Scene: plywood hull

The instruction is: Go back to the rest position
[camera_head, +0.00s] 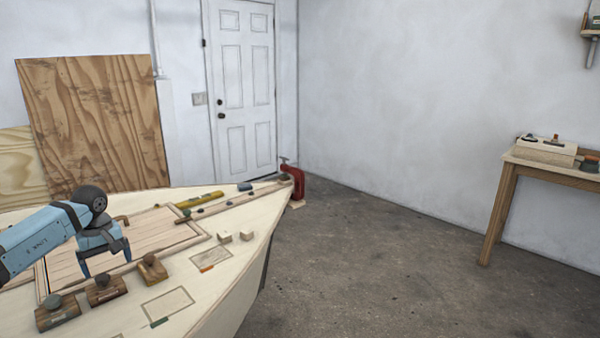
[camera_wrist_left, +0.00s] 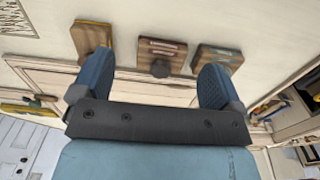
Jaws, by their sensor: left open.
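My left gripper (camera_head: 105,265) is above the plywood hull deck (camera_head: 235,290), over the framed wooden panel (camera_head: 160,232). Its two blue fingers are spread apart with nothing between them; this also shows in the left wrist view (camera_wrist_left: 150,85). Three wooden blocks with dark round knobs stand on the deck near it: one at the left (camera_head: 57,312), one in the middle (camera_head: 106,290) and one at the right (camera_head: 152,268). They look apart from the fingers, and they also show beyond the fingers in the left wrist view. My right gripper is not in either view.
Two small pale blocks (camera_head: 235,237) and a yellow level (camera_head: 200,200) lie on the deck. A red clamp (camera_head: 292,182) grips the hull's far tip. Plywood sheets (camera_head: 95,125) lean on the wall. A wooden workbench (camera_head: 550,170) stands at the right, with open concrete floor (camera_head: 390,255) between.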

